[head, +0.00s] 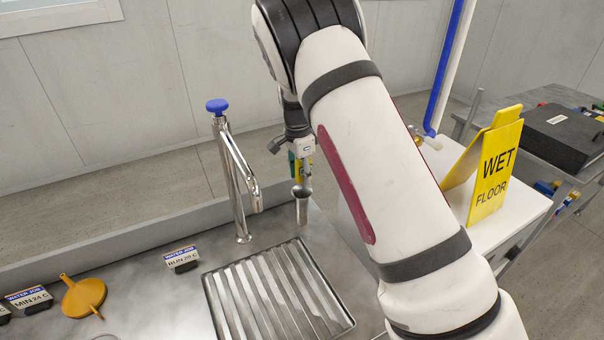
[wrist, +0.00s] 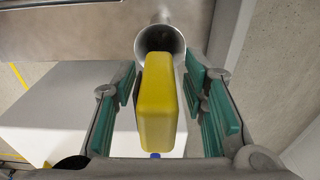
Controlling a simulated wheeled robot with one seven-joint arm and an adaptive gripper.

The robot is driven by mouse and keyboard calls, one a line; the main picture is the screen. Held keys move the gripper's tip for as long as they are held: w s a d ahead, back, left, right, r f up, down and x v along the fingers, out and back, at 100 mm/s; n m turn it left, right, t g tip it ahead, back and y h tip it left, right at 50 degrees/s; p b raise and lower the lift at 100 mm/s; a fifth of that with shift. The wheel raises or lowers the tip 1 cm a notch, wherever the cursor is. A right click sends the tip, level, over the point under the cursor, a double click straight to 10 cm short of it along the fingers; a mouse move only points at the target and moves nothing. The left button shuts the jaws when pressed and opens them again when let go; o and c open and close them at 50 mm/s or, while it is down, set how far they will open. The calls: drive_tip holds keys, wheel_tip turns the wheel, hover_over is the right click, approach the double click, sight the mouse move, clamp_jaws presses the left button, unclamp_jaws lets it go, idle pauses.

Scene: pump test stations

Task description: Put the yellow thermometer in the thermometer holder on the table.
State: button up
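The yellow thermometer (wrist: 157,105) lies between my fingers in the wrist view, and its far end reaches the mouth of a round metal cup. This cup looks like the thermometer holder (wrist: 150,41). The holder also shows in the head view (head: 302,205), right of the tap, with a bit of the yellow thermometer (head: 293,167) just above it. The thermometer's lower tip is hidden, seemingly inside the cup. My gripper (wrist: 162,95) has green pads. They stand apart from the thermometer, with a gap on both sides, so it is open around it.
A steel tap with a blue knob (head: 217,106) stands left of the holder, with a ribbed drain tray (head: 275,300) in front. A yellow wet-floor sign (head: 495,170) stands on the white table at right.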

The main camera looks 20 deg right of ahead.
drive_tip(key=r, duration=0.8)
drive_tip(key=r+b, duration=0.1)
drive_tip(key=r, duration=0.3)
drive_tip(key=shift+a, duration=0.4)
drive_tip(key=shift+s+r, duration=0.3)
drive_tip(key=shift+r, duration=0.15)
drive_tip(key=s+d+r+n+t+y, duration=0.1)
drive_tip(key=s+r+n, duration=0.4)
drive_tip(key=s, duration=0.4)
drive_tip(key=s+d+r+n+t+y, duration=0.1)
drive_tip(key=s+r+n, duration=0.1)
drive_tip(key=s+r, duration=0.6)
drive_tip(key=s+f+n+t, duration=0.1)
drive_tip(key=s+n, duration=0.3)
drive_tip(key=s, duration=0.6)
drive_tip(key=s+f+n+t+h, duration=0.1)
drive_tip(key=s+n, duration=0.3)
drive_tip(key=s, duration=0.7)
drive_tip(key=shift+s+a+f+n, duration=0.15)
drive_tip(key=shift+a+f+n, duration=0.3)
drive_tip(key=shift+f, duration=0.35)
drive_tip(key=shift+d, duration=0.1)
